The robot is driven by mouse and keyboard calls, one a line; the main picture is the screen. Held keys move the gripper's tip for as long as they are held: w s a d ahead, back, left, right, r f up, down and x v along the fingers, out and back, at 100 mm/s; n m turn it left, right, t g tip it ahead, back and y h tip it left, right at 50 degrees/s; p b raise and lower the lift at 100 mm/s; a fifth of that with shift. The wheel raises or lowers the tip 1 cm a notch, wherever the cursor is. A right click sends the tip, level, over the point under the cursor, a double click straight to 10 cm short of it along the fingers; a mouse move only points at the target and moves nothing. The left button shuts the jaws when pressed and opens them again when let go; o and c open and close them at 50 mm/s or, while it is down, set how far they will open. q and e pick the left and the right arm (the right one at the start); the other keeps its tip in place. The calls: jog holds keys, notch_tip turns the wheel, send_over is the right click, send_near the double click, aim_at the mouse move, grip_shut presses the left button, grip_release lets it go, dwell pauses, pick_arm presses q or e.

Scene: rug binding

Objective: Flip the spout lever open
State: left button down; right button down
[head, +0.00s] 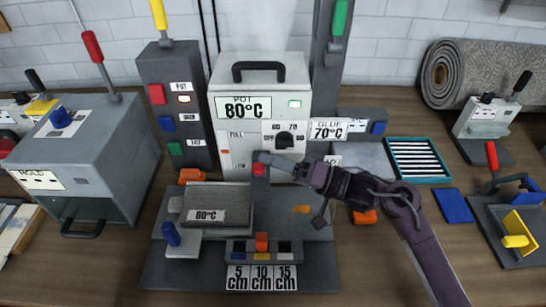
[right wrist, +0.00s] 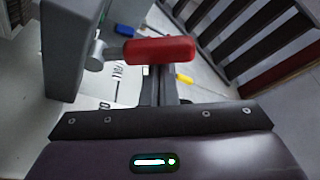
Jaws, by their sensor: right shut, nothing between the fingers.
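The spout lever has a red grip (right wrist: 160,50) on a short metal pivot at the side of a grey block in the right wrist view. It lies roughly level in that picture. In the head view a small red part (head: 258,169) shows below the front of the glue pot (head: 292,105), partly hidden by my gripper. My right gripper (head: 266,159) is shut and empty, close to that red part. In the right wrist view its fingers (right wrist: 158,92) end right by the red grip; whether they touch it I cannot tell. My left gripper is not in view.
A grey machine (head: 95,155) stands left, a teal-rimmed tray (head: 418,180) and blue block (head: 454,206) right. A rolled rug (head: 480,75) lies at the back right.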

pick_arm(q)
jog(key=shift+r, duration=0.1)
pick_arm(e)
jog(key=shift+s+f+n, duration=0.1)
jog(key=shift+s+n, duration=0.2)
jog(key=shift+s, duration=0.1)
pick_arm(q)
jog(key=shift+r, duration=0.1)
pick_arm(e)
jog(key=shift+s+f, duration=0.15)
jog(key=shift+f, duration=0.05)
jog(key=shift+f, duration=0.1)
